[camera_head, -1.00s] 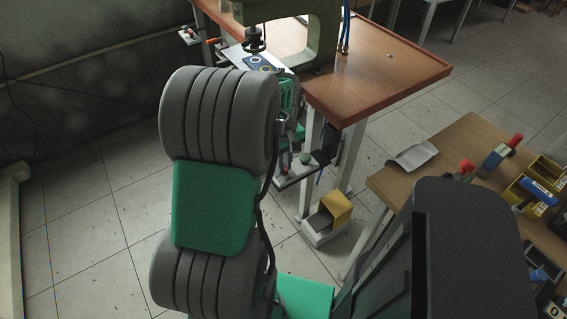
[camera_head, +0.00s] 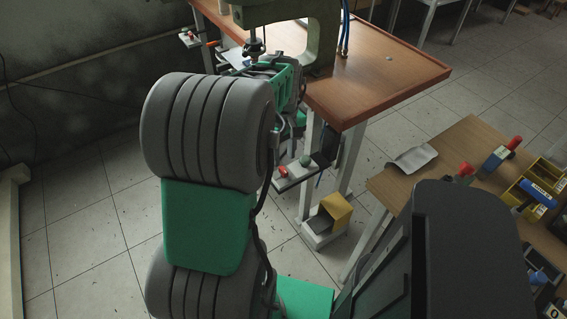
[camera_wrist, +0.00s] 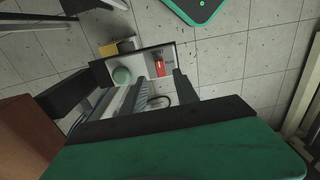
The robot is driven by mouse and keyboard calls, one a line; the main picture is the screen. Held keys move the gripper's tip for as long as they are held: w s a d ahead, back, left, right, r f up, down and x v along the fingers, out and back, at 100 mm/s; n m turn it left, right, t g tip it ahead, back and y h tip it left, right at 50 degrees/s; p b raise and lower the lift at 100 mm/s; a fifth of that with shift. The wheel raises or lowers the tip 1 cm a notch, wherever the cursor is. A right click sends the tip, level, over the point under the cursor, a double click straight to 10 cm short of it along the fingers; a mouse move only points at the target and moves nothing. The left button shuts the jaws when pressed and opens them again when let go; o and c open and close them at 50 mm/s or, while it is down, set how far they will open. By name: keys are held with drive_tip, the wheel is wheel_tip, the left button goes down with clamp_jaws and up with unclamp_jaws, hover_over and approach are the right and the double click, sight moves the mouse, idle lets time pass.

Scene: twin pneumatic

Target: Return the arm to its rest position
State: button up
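My arm, with grey ribbed joints and green links (camera_head: 208,222), fills the left middle of the head view. Its far end is beside the press at the table's near left corner, largely hidden behind my own arm. In the wrist view my gripper (camera_wrist: 130,76) has two dark fingers set wide apart. I see nothing held between them. Beyond them is a control box with a green button (camera_wrist: 121,75) and a red button (camera_wrist: 158,67), apparently below the gripper.
The green press (camera_head: 322,40) stands on a brown table (camera_head: 395,62). The button box (camera_head: 296,172) hangs at its near side, above a yellow foot pedal (camera_head: 336,208). A second wooden table (camera_head: 400,187) with tools and yellow bins is at right. The floor at left is clear.

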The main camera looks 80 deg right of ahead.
drive_tip(key=shift+r, duration=1.2)
